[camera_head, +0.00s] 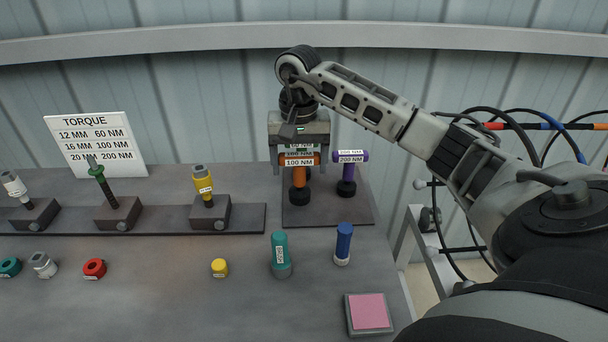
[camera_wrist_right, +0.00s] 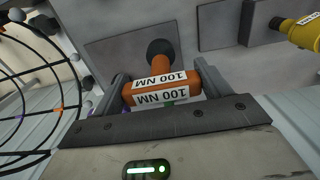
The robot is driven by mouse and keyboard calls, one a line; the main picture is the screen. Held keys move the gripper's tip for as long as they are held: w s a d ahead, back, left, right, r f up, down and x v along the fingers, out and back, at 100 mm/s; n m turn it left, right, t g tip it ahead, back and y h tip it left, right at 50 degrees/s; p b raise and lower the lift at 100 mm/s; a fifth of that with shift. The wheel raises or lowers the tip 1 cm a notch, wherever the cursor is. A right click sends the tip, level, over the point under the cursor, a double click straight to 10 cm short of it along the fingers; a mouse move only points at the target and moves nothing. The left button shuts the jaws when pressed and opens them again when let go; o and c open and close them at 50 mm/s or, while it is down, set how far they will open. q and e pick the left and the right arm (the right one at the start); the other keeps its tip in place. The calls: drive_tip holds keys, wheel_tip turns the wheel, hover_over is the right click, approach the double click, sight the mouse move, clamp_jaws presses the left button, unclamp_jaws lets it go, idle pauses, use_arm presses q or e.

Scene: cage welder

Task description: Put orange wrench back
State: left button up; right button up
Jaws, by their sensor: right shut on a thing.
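The orange wrench (camera_head: 300,176), labelled 100 NM, stands upright at the back of the bench on a dark base plate (camera_head: 334,217). My right gripper (camera_head: 300,160) reaches down over it, with its fingers on either side of the wrench's crossbar. In the right wrist view the orange wrench (camera_wrist_right: 164,88) lies between the two fingers of the right gripper (camera_wrist_right: 160,92), which is shut on its crossbar. Its lower end meets a dark round socket (camera_wrist_right: 161,48); I cannot tell whether it is fully seated. My left gripper is not in view.
A purple wrench (camera_head: 347,178) labelled 200 NM stands just right of the orange one. A yellow tool (camera_head: 203,182) stands in a block to the left. A teal tool (camera_head: 280,252), a blue tool (camera_head: 343,243) and a pink-topped pad (camera_head: 368,312) are in front.

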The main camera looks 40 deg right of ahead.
sight(304, 177)
drive_tip(key=shift+d+f, duration=0.4)
drive_tip(key=shift+f, duration=0.15)
drive_tip(key=f+p, duration=0.1)
drive_tip(key=f, duration=0.2)
drive_tip(key=shift+d+f, duration=0.1)
drive_tip(key=shift+d, duration=0.1)
drive_tip(key=shift+f, duration=0.4)
drive_tip(key=o, duration=1.6)
drive_tip(key=shift+r, duration=0.1)
wheel_tip(304, 177, up, 12)
drive_tip(key=shift+r+b, duration=0.15)
drive_tip(key=shift+b, duration=0.35)
